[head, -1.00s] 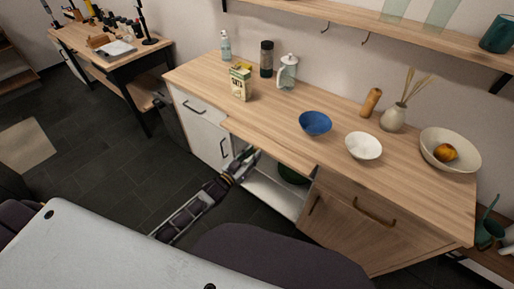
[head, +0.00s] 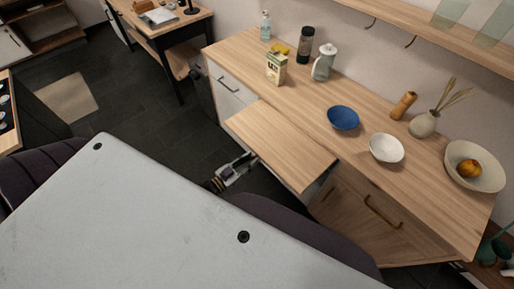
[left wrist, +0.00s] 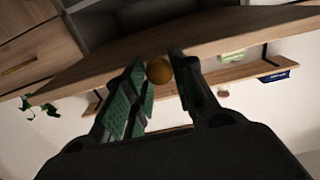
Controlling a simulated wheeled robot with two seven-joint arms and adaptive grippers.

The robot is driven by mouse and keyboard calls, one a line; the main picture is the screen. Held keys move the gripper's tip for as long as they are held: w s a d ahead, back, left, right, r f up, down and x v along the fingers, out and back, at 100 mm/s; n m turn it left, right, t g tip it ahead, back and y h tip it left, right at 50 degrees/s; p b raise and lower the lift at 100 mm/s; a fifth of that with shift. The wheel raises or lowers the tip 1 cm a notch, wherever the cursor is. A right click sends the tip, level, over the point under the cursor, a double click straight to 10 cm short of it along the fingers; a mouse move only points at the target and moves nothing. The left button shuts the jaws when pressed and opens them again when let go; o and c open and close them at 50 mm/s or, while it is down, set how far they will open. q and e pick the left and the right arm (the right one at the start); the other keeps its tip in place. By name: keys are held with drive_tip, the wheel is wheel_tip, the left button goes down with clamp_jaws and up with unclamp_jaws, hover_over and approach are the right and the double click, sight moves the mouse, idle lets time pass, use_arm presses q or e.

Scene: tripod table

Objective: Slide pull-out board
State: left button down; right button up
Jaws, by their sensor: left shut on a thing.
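The pull-out board (head: 283,143) is a light wood panel. It juts out from under the front edge of the wooden counter, level, over the floor. My left gripper (head: 247,160) is at the board's outer front edge, partly hidden under it. In the left wrist view, a round brass-coloured knob (left wrist: 159,71) sits between the two fingers of my left gripper (left wrist: 157,64), which is shut on it. The board's wooden edge (left wrist: 225,44) runs across just beyond the fingertips. My right gripper is not in view.
The counter (head: 310,98) holds a carton (head: 277,68), a blue bowl (head: 343,118), a white bowl (head: 386,148) and other items behind the board. The board's top is bare. My large pale body panel fills the lower left. Dark floor lies open to the left.

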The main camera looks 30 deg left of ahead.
use_arm(q)
drive_tip(key=shift+p+v, duration=0.3)
drive_tip(key=shift+v, duration=0.8)
drive_tip(key=c, duration=1.2)
unclamp_jaws()
drive_tip(key=v, duration=1.2)
